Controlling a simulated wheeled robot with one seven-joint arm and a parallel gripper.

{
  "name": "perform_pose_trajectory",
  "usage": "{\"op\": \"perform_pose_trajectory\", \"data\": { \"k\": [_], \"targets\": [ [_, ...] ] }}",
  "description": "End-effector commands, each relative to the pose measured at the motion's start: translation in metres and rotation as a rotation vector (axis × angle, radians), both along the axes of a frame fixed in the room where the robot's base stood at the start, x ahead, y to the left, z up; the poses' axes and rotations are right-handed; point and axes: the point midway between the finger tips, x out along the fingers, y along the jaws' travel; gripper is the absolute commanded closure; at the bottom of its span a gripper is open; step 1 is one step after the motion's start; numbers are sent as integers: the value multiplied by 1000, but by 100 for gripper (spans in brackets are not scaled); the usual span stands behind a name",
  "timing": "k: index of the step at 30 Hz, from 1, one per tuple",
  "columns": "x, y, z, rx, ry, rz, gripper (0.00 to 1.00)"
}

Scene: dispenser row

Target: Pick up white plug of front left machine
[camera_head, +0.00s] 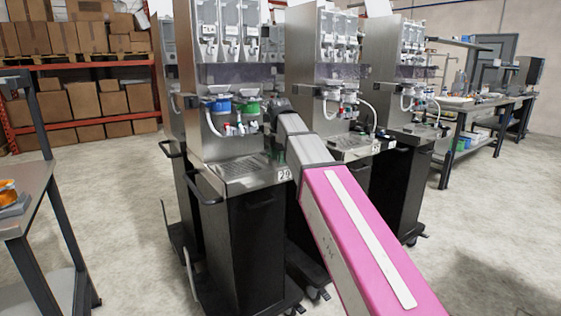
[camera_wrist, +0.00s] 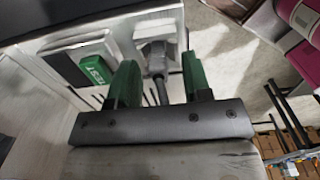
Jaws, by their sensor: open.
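The front left machine (camera_head: 235,170), a steel dispenser on a black cabinet tagged 29, stands left of centre in the head view. My pink and grey arm reaches to its right side. In the wrist view my gripper (camera_wrist: 160,84) is open, with two green fingers. A grey stem (camera_wrist: 157,62) rises between the fingers, below a pale whitish block (camera_wrist: 155,28). This looks like the white plug, but I cannot tell for sure. I see gaps beside the stem. In the head view the fingers are mostly hidden by my arm.
In the wrist view a green block marked TEST (camera_wrist: 97,69) sits left of the fingers. More dispensers (camera_head: 340,90) stand close on the right. A table (camera_head: 24,190) is at the left edge, and shelves with boxes (camera_head: 90,100) stand behind. Concrete floor is open at lower right.

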Motion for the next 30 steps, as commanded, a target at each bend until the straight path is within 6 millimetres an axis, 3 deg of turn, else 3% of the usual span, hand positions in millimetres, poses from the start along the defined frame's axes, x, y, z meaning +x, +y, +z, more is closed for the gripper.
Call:
{"op": "perform_pose_trajectory", "data": {
  "k": [8, 12, 23, 30],
  "targets": [
    [0, 0, -3, 1, -1, 0, 59],
    [0, 0, -3, 1, -1, 0, 100],
    [0, 0, -1, 1, -1, 0, 100],
    [2, 0, 29, 1, -3, 0, 100]
  ]
}}
